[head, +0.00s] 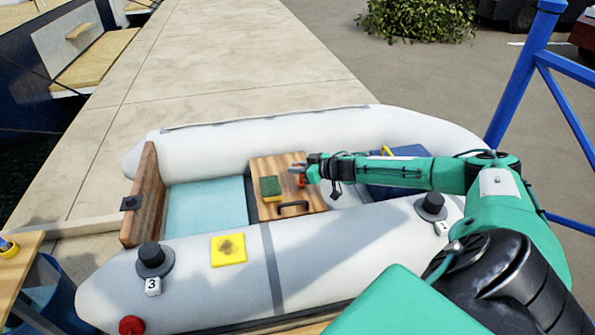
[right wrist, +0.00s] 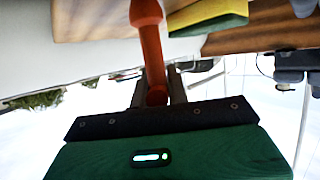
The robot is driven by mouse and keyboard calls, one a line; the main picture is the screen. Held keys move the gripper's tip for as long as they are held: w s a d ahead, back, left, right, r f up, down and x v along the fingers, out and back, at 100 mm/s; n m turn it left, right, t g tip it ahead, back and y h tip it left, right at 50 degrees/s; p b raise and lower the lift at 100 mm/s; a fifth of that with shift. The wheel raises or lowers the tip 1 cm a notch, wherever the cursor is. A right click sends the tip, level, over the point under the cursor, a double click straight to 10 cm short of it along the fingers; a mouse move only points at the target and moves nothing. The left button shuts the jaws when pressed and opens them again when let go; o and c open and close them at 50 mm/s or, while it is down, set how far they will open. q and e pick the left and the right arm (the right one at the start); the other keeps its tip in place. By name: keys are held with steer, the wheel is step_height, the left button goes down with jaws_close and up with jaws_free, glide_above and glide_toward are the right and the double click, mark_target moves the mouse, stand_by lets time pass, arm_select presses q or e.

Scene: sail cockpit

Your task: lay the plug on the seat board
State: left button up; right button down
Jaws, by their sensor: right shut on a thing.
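The seat board (head: 263,168) is a striped wooden plank across the inflatable boat, with a black handle on its near edge. My right gripper (head: 301,171) is over the right part of the board. It is shut on an orange-red plug (head: 302,182). In the right wrist view the plug (right wrist: 152,45) runs from between the fingers, its wider end pointing away from the gripper towards the board. I cannot tell whether the plug touches the board. My left gripper is not in view.
A green and yellow sponge (head: 271,188) lies on the board, left of the plug. A yellow patch (head: 229,250), black fittings (head: 152,260) and a red cap (head: 131,325) are on the near tube (head: 330,255). A wooden transom (head: 147,195) stands at the left.

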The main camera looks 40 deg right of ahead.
steer(key=shift+d+f, duration=0.1)
steer(key=shift+f, duration=0.1)
steer(key=c, duration=1.4)
jaws_free()
steer(key=shift+f, duration=0.1)
steer(key=shift+o, duration=0.2)
